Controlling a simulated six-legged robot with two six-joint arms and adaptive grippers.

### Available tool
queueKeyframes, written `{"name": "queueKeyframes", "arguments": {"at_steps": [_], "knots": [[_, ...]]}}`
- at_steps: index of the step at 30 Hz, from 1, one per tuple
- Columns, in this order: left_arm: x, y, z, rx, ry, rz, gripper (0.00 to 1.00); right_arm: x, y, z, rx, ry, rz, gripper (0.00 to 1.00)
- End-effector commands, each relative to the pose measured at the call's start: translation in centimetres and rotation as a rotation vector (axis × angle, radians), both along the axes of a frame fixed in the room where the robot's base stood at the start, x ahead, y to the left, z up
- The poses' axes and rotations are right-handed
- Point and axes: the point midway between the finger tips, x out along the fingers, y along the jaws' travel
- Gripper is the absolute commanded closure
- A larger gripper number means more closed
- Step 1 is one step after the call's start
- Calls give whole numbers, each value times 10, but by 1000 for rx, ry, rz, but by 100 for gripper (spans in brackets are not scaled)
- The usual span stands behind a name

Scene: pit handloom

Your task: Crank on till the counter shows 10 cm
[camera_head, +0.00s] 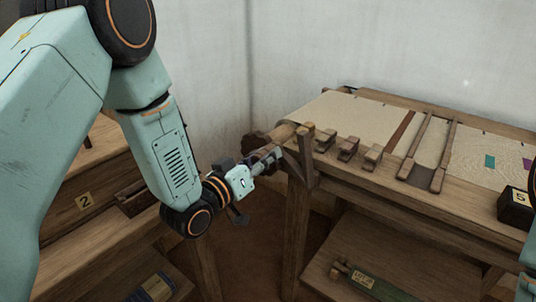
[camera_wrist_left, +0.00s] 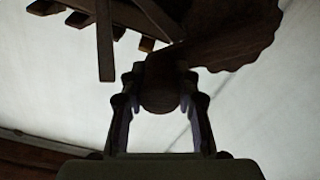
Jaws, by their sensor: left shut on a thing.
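My left gripper (camera_head: 266,158) reaches in from the left to the near left end of the loom. In the left wrist view my left gripper (camera_wrist_left: 160,110) has its two fingers on either side of a dark, round crank handle (camera_wrist_left: 160,92) and is shut on it. A dark toothed wheel (camera_wrist_left: 232,40) shows just beyond the handle. The cream cloth (camera_head: 335,112) runs over a roller at that end of the loom (camera_head: 430,202). No counter reading in cm can be made out. My right gripper is not in view.
Wooden levers (camera_head: 348,148) line the near edge. A shelf below holds a green tool (camera_head: 365,282). A wooden bench tagged "2" (camera_head: 84,201) stands left, below my left arm.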

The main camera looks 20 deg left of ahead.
Motion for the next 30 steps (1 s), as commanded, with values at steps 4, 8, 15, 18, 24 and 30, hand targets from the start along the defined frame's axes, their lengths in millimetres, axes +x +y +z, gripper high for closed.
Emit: {"name": "queueKeyframes", "arguments": {"at_steps": [4,8,15,18,24,30], "knots": [[2,6,8,-75,28,1,100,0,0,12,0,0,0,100],[3,9,10,-122,45,2,100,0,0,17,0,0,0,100],[4,12,12,-160,58,0,100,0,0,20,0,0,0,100],[4,12,11,-164,59,0,100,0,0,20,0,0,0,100],[4,12,11,-163,59,0,100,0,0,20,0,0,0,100],[4,12,11,-162,59,0,58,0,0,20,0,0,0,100]]}}
